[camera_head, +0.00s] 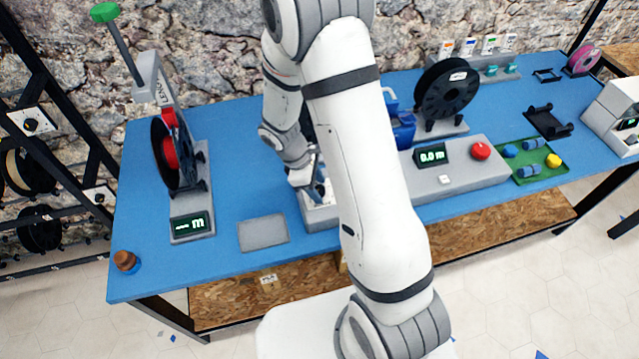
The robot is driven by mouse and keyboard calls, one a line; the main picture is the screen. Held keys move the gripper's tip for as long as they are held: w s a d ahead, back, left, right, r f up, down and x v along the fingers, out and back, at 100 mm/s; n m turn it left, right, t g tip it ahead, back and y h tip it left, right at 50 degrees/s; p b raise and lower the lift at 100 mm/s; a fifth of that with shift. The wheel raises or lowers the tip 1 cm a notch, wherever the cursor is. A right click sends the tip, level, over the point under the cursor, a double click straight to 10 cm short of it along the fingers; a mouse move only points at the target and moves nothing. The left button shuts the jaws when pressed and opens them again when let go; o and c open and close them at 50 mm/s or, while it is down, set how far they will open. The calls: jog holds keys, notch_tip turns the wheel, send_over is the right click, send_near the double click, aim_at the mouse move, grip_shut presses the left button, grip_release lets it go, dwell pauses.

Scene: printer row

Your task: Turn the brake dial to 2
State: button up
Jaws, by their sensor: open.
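No dial is readable as the brake dial. Two white plates with dark round knobs sit on the left rack, an upper knob plate (31,122) and a lower knob plate (99,196); their markings are too small to read. My gripper (319,187) is open, low over the near middle of the blue table, just above a pale grey-and-white unit (317,214). My own arm covers much of the gripper and that unit, so I cannot tell whether they touch.
A left spool stand (189,226) has a green-tipped lever (105,12). A grey console (462,174) reads 0.0 m and bears a red knob (481,150). A black spool (447,90), blue object (402,128) and green tray (530,162) stand right. A flat grey pad (263,232) lies left of my gripper.

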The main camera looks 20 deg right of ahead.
jog(key=shift+c, duration=0.4)
jog(key=c, duration=0.9)
jog(key=shift+d, duration=0.1)
jog(key=shift+m, duration=0.3)
